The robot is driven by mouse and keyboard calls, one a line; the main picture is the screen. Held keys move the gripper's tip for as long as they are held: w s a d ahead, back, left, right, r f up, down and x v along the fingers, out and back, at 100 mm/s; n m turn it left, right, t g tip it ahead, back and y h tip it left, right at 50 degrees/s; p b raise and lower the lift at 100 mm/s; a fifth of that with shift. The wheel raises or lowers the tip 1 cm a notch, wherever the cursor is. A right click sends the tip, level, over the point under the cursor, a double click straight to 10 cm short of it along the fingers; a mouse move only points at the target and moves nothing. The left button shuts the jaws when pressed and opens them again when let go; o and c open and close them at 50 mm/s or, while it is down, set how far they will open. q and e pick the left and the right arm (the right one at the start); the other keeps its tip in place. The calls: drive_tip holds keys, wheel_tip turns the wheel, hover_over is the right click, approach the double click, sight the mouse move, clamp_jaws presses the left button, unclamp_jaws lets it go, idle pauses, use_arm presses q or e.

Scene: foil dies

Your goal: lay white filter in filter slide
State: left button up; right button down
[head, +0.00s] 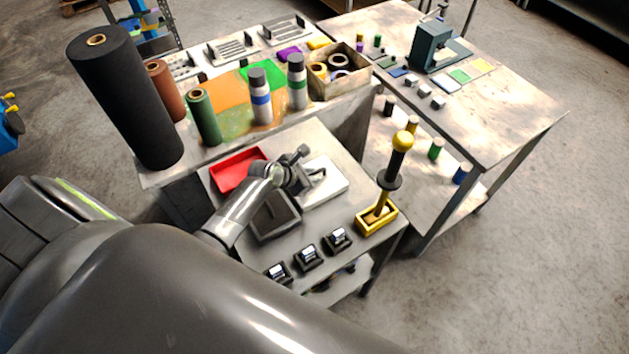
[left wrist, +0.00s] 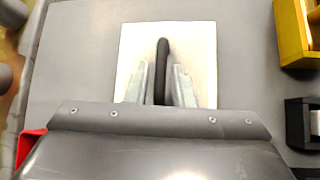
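A white square plate (head: 330,186) with a dark upright handle is on the low grey table; I take it as the white filter, though I cannot tell for sure. In the left wrist view the white plate (left wrist: 195,40) shows its black handle (left wrist: 161,65) between my left fingers. My left gripper (head: 300,174) is close around this handle, and it shows in the left wrist view (left wrist: 161,80). Whether the plate is lifted is unclear. A dark shallow tray (head: 272,232) beside it may be the filter slide; my arm hides part of it. My right gripper is not seen.
A red tray (head: 228,172) lies behind my left wrist. A yellow holder (head: 364,224) with a tall black and yellow tool stands at right. Several small black blocks (head: 308,257) line the front edge. Rolls and bottles crowd the back bench.

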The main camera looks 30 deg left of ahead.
use_arm(q)
drive_tip(key=shift+w+d+f, duration=0.15)
drive_tip(key=shift+w+f, duration=0.2)
drive_tip(key=shift+f, duration=0.05)
clamp_jaws()
drive_tip(key=shift+r, duration=0.2)
